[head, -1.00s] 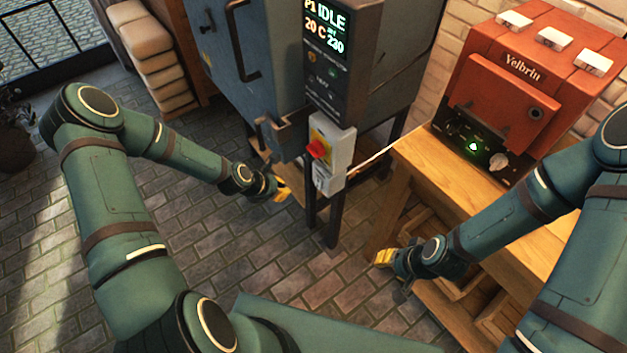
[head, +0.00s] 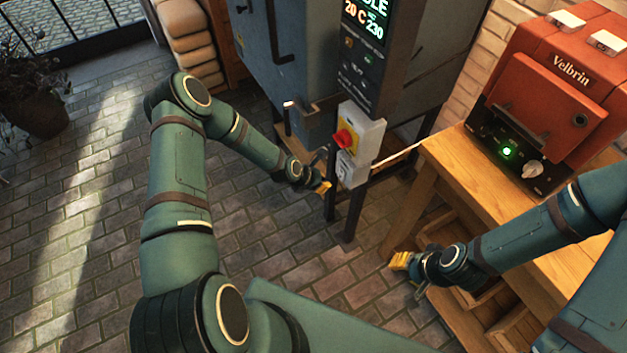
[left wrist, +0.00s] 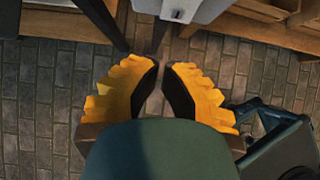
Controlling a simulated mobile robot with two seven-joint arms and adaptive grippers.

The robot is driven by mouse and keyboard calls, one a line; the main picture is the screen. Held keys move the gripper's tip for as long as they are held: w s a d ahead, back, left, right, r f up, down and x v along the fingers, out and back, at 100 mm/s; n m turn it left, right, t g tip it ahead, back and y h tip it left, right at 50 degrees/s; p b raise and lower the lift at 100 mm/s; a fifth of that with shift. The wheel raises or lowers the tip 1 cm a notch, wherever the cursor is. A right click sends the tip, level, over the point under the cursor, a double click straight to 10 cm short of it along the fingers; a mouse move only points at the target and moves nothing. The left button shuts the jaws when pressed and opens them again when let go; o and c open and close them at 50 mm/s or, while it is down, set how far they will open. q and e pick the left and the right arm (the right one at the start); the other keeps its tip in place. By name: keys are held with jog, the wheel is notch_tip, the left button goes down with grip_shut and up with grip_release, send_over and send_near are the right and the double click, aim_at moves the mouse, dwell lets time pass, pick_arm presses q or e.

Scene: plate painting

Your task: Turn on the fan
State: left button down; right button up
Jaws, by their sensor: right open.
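I cannot pick out a fan for certain in these frames. A red machine marked Velbrin (head: 549,87) stands on the wooden table at the right, with a lit green lamp (head: 507,151) and a pale knob (head: 533,170) on its dark front panel. My left gripper (head: 324,187) is below and left of the switch box on the grey cabinet, apart from it. In the left wrist view its yellow fingers (left wrist: 160,75) stand apart with only floor between them. My right gripper (head: 398,260) is open and empty, low in front of the table.
The grey cabinet (head: 300,60) has a lit display (head: 364,20) and a switch box (head: 361,135) with a red knob (head: 344,138). The wooden table (head: 455,165) has open shelves below. A potted plant (head: 38,105) stands far left. The paved floor at left is clear.

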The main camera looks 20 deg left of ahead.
aim_at(341, 174)
pick_arm(q)
jog(key=shift+w+d, duration=0.55)
jog(key=shift+w, duration=0.15)
jog(key=shift+w+d, duration=0.5)
jog(key=shift+w, duration=0.2)
